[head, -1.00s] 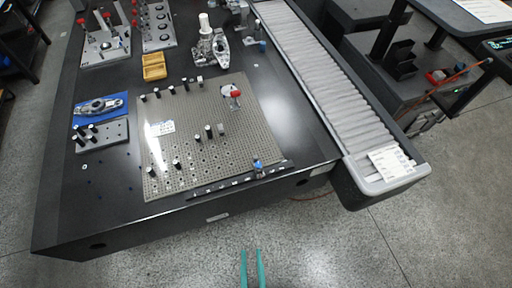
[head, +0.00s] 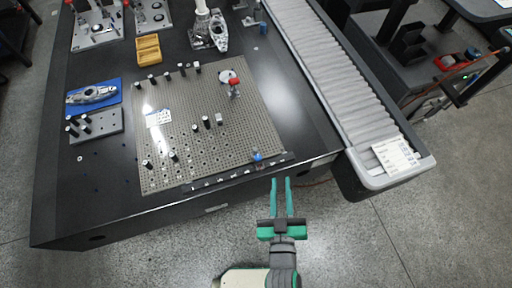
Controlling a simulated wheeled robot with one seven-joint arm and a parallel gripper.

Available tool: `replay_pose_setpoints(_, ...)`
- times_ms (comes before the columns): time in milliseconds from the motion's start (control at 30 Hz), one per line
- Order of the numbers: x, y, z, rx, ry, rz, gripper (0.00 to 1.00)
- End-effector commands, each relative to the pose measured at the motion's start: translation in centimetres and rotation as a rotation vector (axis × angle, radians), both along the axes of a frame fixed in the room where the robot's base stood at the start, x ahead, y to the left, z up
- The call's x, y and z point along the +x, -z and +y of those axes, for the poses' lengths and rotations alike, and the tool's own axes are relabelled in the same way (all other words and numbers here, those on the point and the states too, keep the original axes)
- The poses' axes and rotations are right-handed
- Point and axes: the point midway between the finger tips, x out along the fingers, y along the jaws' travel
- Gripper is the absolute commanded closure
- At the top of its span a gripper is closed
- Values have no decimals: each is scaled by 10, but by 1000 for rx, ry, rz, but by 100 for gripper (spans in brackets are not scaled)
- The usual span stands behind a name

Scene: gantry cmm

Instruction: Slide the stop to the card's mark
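The stop looks to be the small blue piece (head: 257,156) near the right end of the dark marked rail (head: 225,175) along the front edge of the perforated plate (head: 240,120). A small white card with print (head: 158,118) lies on the plate's left part; its writing is too small to read. Another white card (head: 396,157) lies on the end of the grey bellows cover. My gripper (head: 281,181) has two green fingers, apart and empty. In the picture it lies just below and right of the blue piece, by the table's front edge, not touching it.
Black posts stand on the plate (head: 174,156), with a red-topped clamp (head: 234,87) at its back right. The bellows cover (head: 315,70) borders the right.

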Motion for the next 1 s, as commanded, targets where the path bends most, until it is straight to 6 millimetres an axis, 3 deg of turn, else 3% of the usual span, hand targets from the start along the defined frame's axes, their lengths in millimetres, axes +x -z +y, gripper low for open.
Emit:
replay_pose_setpoints(33, 22, -9, -11, -22, 15, -28, 78)
replay_pose_setpoints(200, 80, -39, -53, -75, 104, -94, 78)
replay_pose_setpoints(500, 162, -115, -124, -68, 325, -228, 78)
replay_pose_setpoints(800, 201, -189, -192, 83, 602, -353, 78)
replay_pose_setpoints(1000, 210, -216, -226, 262, 790, -408, 78)
